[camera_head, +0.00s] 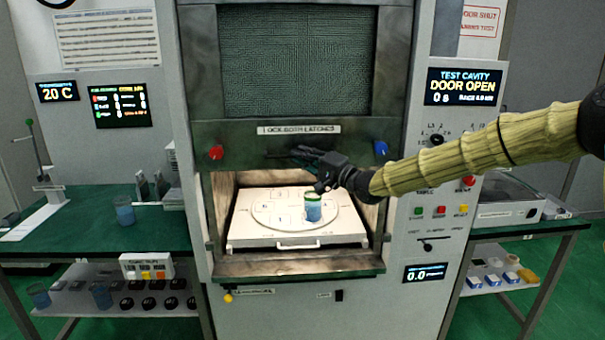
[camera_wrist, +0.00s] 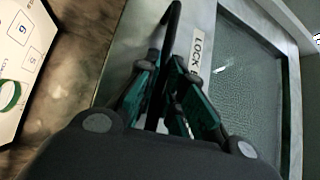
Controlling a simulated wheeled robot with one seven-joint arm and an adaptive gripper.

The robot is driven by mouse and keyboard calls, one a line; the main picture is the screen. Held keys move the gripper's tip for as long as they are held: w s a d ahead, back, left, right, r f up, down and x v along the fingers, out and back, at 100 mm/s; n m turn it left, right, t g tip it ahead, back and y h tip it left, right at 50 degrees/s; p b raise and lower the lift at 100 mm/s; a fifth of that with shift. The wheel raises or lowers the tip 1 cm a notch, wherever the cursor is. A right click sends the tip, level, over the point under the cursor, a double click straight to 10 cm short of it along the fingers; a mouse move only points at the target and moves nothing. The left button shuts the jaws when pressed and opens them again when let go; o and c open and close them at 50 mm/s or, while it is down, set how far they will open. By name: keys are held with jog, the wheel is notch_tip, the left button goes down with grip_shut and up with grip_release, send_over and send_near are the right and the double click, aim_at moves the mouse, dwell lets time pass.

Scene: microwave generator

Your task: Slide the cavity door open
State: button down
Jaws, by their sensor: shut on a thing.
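The cavity door (camera_head: 297,62), with a mesh window, stands raised above the lit cavity, and its lower bar carries a red latch (camera_head: 216,152) at left and a blue latch (camera_head: 381,148) at right. My gripper (camera_head: 308,156) is shut on the dark door handle under the "LOCK BOTH LATCHES" label. In the wrist view my gripper's fingers (camera_wrist: 168,95) close around the black handle (camera_wrist: 171,38), beside the door's window (camera_wrist: 245,85). The fingers partly hide the handle. The status display (camera_head: 463,87) reads "DOOR OPEN".
Below the door, a white tray (camera_head: 245,232) with numbered spots sits in the cavity and holds a blue beaker with a green rim (camera_head: 313,207). Green-topped tables (camera_head: 80,235) flank the machine. A control panel (camera_head: 440,210) is at right, below my arm.

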notch_tip(320, 180, up, 7)
jog(key=shift+f+p, duration=0.2)
jog(key=shift+p, duration=0.95)
jog(key=c, duration=1.8)
grip_release()
jog(key=shift+d+f, duration=0.1)
jog(key=v, duration=1.2)
